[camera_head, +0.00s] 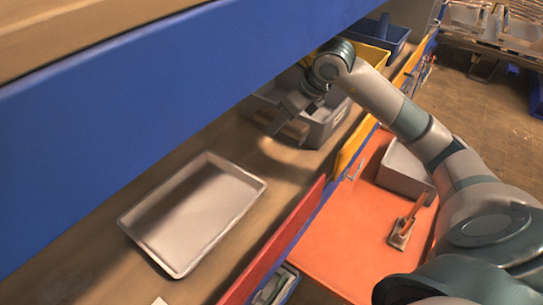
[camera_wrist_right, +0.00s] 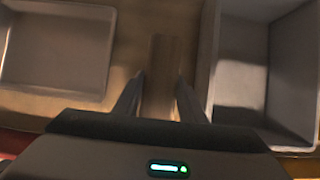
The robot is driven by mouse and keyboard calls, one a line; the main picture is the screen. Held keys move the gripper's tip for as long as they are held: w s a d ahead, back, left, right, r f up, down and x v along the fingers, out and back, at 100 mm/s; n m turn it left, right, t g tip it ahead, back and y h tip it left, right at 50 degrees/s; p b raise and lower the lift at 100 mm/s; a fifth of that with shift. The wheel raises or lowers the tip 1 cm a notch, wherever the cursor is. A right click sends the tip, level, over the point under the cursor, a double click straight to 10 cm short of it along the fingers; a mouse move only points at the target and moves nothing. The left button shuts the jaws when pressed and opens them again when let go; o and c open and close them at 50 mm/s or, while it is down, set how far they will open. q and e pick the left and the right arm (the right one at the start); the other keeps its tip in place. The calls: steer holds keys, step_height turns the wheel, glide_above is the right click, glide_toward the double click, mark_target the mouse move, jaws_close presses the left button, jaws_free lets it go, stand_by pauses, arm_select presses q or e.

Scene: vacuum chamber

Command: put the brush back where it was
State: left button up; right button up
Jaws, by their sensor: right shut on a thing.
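My right gripper (camera_head: 284,117) reaches over the workbench from the right, its fingers pointing down beside the grey bin. It is shut on a brown, block-shaped thing (camera_head: 294,131), which I take to be the brush; no bristles can be made out. In the right wrist view the brown thing (camera_wrist_right: 162,92) lies between the two fingers (camera_wrist_right: 160,77), against the blurred brown bench. Whether it touches the bench I cannot tell. A small tool with a brown handle and flat grey head (camera_head: 401,234) lies on the orange surface. My left gripper is not in view.
A shallow grey tray (camera_head: 190,263) lies on the workbench at left. A grey bin (camera_head: 325,130) stands close to my gripper, with yellow and blue bins (camera_head: 393,37) behind. A blue shelf beam (camera_head: 150,98) hangs in front. Another grey box (camera_head: 408,172) sits on the orange surface.

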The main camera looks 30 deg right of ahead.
steer(key=shift+s, duration=0.15)
steer(key=shift+f, duration=3.1)
steer(key=shift+f, duration=0.1)
steer(key=shift+f, duration=1.75)
steer(key=shift+f, duration=0.15)
steer(key=o, duration=1)
steer(key=shift+o, duration=0.2)
steer(key=shift+r, duration=0.25)
